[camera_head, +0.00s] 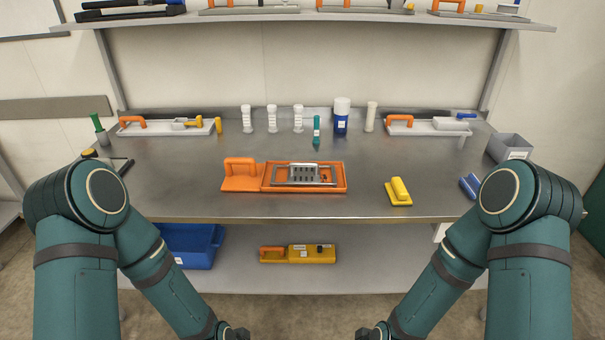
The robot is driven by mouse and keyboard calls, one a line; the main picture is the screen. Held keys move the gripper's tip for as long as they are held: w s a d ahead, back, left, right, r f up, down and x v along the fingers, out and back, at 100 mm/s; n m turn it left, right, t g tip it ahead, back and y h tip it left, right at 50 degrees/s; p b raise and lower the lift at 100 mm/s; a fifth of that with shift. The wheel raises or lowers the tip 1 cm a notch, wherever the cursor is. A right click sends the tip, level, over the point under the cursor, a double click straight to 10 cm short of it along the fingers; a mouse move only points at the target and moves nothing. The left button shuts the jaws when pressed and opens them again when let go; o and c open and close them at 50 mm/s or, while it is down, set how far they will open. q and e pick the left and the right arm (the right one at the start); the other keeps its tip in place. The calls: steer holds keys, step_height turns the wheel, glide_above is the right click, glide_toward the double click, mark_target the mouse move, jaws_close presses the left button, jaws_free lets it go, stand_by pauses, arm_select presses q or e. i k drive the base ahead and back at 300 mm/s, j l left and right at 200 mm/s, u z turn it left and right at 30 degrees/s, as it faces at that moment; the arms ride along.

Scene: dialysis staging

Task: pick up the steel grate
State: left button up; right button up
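The steel grate (304,173) is a small grey barred piece. It lies in an orange tray (339,188) near the front middle of the steel table. An orange block with a handle (241,174) adjoins the tray on its left. Both of my arms hang down in front of the table, on the left and right. Only a part of each wrist shows at the bottom edge, below and well apart from the grate. The fingers of both grippers are out of the picture.
The steel table (180,180) has free room around the orange tray. A yellow handled block (398,191) lies to its right. A teal bottle (316,130), a blue bottle (341,117) and white containers stand behind. A grey bin (508,147) is at right. A shelf (330,16) overhangs the back.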

mark_target(299, 173)
steer(key=z, duration=0.75)
steer(key=i+j+z, duration=0.1)
steer(key=j+z, duration=0.15)
steer(key=z, duration=0.2)
steer(key=j+z, duration=0.2)
steer(key=z, duration=0.25)
steer(key=j, duration=1.05)
steer(key=i, duration=0.05)
